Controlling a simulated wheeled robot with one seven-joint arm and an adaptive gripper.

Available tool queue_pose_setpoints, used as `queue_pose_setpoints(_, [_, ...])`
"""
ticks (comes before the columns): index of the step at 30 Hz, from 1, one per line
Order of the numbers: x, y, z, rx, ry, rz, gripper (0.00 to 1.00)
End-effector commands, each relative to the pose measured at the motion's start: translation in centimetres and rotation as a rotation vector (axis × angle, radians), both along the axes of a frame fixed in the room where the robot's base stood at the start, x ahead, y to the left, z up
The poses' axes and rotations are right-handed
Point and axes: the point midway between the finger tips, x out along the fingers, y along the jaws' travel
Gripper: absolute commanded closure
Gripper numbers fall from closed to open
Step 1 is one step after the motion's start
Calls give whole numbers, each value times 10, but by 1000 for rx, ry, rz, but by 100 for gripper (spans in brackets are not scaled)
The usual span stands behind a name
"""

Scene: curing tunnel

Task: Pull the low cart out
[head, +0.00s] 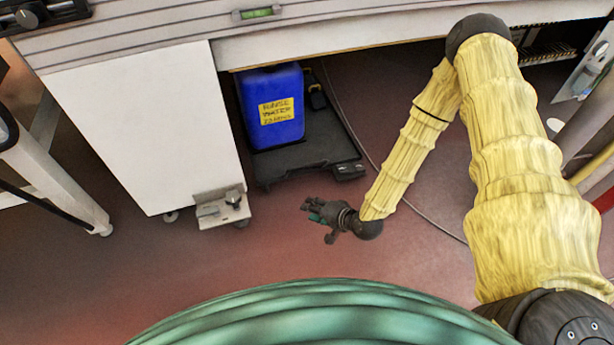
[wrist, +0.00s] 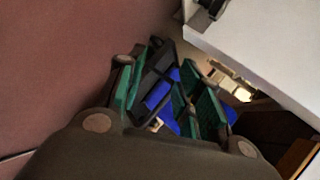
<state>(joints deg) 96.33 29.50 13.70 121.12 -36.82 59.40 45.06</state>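The low cart (head: 335,145) is a flat black platform under the bench, its front edge showing past the bench's edge. A blue jug (head: 275,130) with a yellow handwritten label stands on it. My gripper (head: 312,220) is low over the floor in front of the cart, apart from it, its fingers pointing left in the head view. In the wrist view, my gripper's green-padded fingers (wrist: 168,97) are spread with nothing held between them. Part of the dark cart (wrist: 152,72) and the blue jug (wrist: 162,97) show beyond and between the fingers. The cart's rear is hidden under the bench.
A white cabinet panel (head: 140,125) stands left of the cart, with a metal bracket and foot (head: 222,208) at its lower corner. The bench edge (head: 340,42) overhangs the cart. A thin cable (head: 400,198) lies on the floor at right. The reddish floor in front is clear.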

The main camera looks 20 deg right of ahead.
Motion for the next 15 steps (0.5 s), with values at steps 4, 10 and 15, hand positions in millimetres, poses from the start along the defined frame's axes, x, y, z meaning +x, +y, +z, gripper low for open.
queue_pose_setpoints(4, [50,-28,-18,165,-112,-113,65])
queue_pose_setpoints(10, [89,-62,-16,330,-220,-196,65])
queue_pose_setpoints(15, [103,-77,-11,395,-262,-220,65])
